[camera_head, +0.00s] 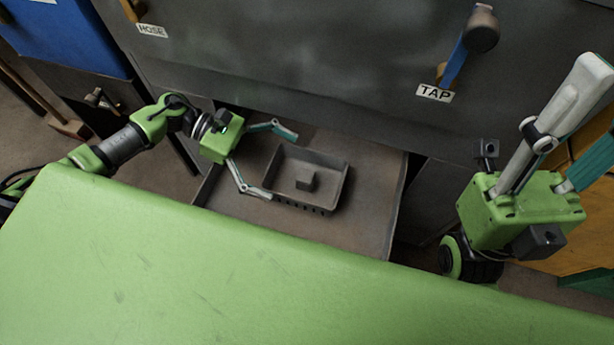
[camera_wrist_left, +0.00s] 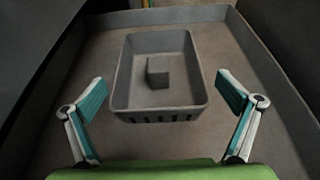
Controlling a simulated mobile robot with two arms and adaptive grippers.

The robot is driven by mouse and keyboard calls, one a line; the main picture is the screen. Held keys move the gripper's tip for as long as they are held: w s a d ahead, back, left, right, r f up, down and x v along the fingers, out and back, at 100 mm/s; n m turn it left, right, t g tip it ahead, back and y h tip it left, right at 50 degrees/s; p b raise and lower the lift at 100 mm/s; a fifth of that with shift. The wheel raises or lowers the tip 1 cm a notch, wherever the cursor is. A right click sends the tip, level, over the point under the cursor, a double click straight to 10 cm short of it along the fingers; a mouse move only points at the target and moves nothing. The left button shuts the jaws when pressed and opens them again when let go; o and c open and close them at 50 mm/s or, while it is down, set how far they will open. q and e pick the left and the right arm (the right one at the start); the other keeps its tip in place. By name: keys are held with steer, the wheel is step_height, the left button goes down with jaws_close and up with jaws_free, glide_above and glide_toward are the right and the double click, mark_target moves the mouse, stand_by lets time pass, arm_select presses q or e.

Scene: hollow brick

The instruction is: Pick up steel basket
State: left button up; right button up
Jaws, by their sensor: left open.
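The grey steel basket (camera_head: 328,195) sits on the floor of an open drawer (camera_head: 372,225) in the head view. It is rectangular with slots in its near wall, and a small dark block (camera_head: 306,184) stands inside it. In the left wrist view the basket (camera_wrist_left: 128,92) lies straight ahead, with the block (camera_wrist_left: 157,72) in its middle. My left gripper (camera_head: 283,164) is open, its fingers spread at the basket's left end. In the wrist view its fingers stand to either side of the basket's near end. My right gripper (camera_head: 592,122) is raised at the right, away from the basket.
The drawer's walls (camera_wrist_left: 287,62) rise around the basket, with bare floor on both sides of it. A grey cabinet front with a TAP label (camera_head: 434,93), a HOSE label (camera_head: 152,31) and a hanging hammer-like tool (camera_head: 468,45) stands behind.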

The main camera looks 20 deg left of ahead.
mark_target(307, 176)
arm_select(q)
steer(key=x, duration=0.2)
steer(key=p+x, duration=0.1)
steer(key=x, duration=0.2)
steer(key=shift+w+d+r+p, duration=0.15)
steer(key=shift+d+p, duration=0.15)
steer(key=shift+d, duration=0.3)
steer(key=c, duration=1.2)
